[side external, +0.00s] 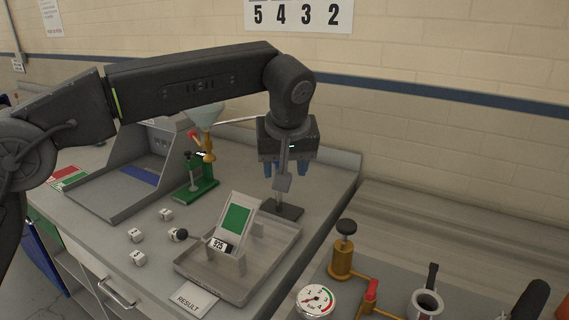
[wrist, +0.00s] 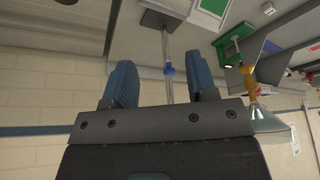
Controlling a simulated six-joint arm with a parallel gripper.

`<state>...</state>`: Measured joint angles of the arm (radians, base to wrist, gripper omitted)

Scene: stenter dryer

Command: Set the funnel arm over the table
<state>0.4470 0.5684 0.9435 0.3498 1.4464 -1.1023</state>
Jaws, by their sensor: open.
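A pale funnel (side external: 207,115) with a brass body (side external: 208,145) and a red handle stands above a green stand (side external: 196,188), partly behind my arm. A thin light rod runs right from near the funnel towards my gripper. In the wrist view the funnel (wrist: 268,119) is at the right. My gripper (side external: 285,170) is open, fingers down, above a dark-based rod stand (side external: 284,212). The grey table (side external: 130,215) lies below.
A tray (side external: 245,290) holds a tilted panel with a green patch (side external: 236,219) and a counter reading 925. Several white cubes (side external: 135,235) lie left of it. A gauge (side external: 315,299) and brass valve (side external: 342,258) stand at front right. A grey sloped housing (side external: 125,185) is behind left.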

